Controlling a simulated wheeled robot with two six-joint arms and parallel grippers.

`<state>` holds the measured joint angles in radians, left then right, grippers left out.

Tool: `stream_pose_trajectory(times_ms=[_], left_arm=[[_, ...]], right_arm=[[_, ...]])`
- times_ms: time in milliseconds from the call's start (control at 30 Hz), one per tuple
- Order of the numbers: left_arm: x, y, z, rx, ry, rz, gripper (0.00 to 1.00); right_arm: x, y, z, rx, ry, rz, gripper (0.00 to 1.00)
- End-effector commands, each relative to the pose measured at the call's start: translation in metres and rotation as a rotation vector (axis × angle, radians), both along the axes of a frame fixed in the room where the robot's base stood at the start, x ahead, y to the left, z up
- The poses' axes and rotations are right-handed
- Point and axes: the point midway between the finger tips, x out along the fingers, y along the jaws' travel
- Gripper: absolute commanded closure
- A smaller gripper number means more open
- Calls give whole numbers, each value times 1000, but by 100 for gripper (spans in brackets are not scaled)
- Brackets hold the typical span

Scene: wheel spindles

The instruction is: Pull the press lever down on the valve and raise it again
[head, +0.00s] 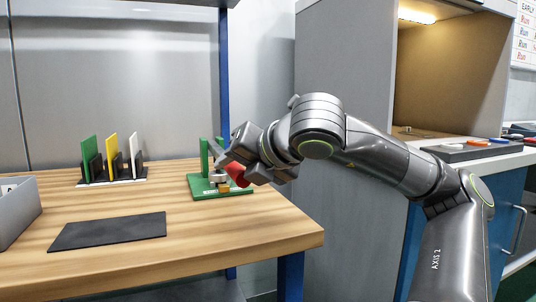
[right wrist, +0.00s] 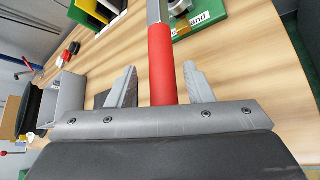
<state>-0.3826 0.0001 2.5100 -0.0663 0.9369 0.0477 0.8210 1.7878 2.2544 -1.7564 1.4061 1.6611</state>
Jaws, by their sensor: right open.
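The valve stands on a green base (head: 204,190) near the right part of the wooden table; its brass and steel body is small and partly covered by my right gripper (head: 243,164). The press lever's red grip (head: 238,175) shows beside my fingers. In the right wrist view, the red grip (right wrist: 161,66) lies between the two open fingers of my right gripper (right wrist: 160,68), with a gap on each side. Its grey shaft runs up towards the green base (right wrist: 212,12), which carries a white label. My left gripper is not in view.
A rack (head: 112,181) with green, yellow and white plates stands at the back left. A black mat (head: 108,231) lies at the front, and a grey bin (head: 17,212) is at the left edge. A grey cabinet (head: 344,70) stands right of the table.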

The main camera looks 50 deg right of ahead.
Motion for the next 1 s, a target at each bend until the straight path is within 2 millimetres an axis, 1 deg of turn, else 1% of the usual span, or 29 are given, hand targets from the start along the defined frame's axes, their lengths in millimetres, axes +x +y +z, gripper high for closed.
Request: stream_pose_trajectory(times_ms=[33, 167, 300, 467, 500, 700, 833, 1000], left_arm=[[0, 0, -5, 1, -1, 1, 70], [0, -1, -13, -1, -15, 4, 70], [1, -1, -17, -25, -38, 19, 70], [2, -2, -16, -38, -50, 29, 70], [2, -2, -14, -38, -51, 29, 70], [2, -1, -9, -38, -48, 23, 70], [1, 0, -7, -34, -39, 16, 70], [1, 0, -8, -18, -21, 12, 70]], right_arm=[[-5, 0, 1, -3, -4, -2, 53], [-21, 2, 8, -4, -6, -6, 53], [-47, 6, 23, -1, -9, -4, 53], [-77, 10, 41, -1, -8, -3, 53], [-84, 12, 47, -1, -8, -3, 53], [-121, 17, 66, -1, -7, -3, 53], [-137, 19, 75, 0, -4, -4, 53], [-146, 21, 78, 1, -2, -1, 53]])
